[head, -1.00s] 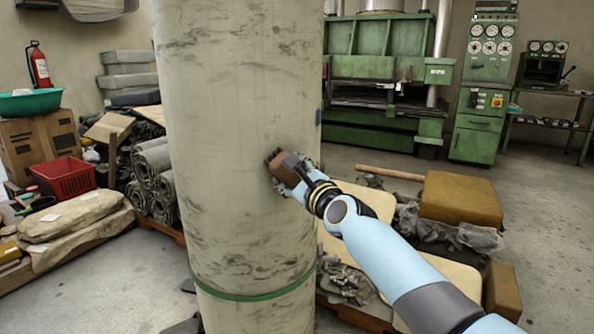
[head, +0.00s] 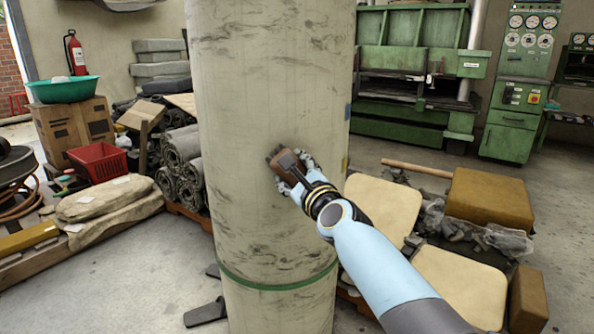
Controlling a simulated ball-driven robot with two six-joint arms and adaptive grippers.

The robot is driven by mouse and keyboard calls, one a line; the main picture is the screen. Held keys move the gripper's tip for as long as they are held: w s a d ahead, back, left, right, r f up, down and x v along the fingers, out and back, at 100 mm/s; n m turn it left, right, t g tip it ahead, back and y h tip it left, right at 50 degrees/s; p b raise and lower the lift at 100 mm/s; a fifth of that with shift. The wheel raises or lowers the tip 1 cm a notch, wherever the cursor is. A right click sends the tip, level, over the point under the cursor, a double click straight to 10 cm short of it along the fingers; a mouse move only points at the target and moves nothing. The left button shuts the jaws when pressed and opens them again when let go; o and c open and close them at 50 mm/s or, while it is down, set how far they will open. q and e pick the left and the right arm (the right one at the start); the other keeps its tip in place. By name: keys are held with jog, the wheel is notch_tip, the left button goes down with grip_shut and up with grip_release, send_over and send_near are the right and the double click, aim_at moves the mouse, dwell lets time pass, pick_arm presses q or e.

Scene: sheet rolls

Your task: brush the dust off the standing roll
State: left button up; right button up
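The standing roll (head: 235,110) is a tall pale grey-green cylinder in the middle of the head view. Dark dust smudges mark its upper part, the area around the brush and the band above a green strap (head: 275,286). My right gripper (head: 295,171) is shut on a brown brush (head: 287,164). The brush is at the roll's front, right of its middle, with its dark bristles toward the surface; I cannot tell how firmly they touch. The stretch just left of the brush looks paler. My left gripper is not in view.
Stacked grey rolls (head: 183,165) lie on a pallet behind, to the left. A red crate (head: 98,160) and filled sacks (head: 105,205) are farther left. Tan blocks (head: 490,198) and pads (head: 382,208) lie at the right. Green machinery (head: 410,70) stands behind. Bare floor shows at the front left.

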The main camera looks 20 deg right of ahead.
jog(key=s+p, duration=0.1)
jog(key=s, duration=0.5)
jog(key=shift+d, duration=0.25)
jog(key=shift+s+d, duration=0.15)
jog(key=shift+s, duration=1.3)
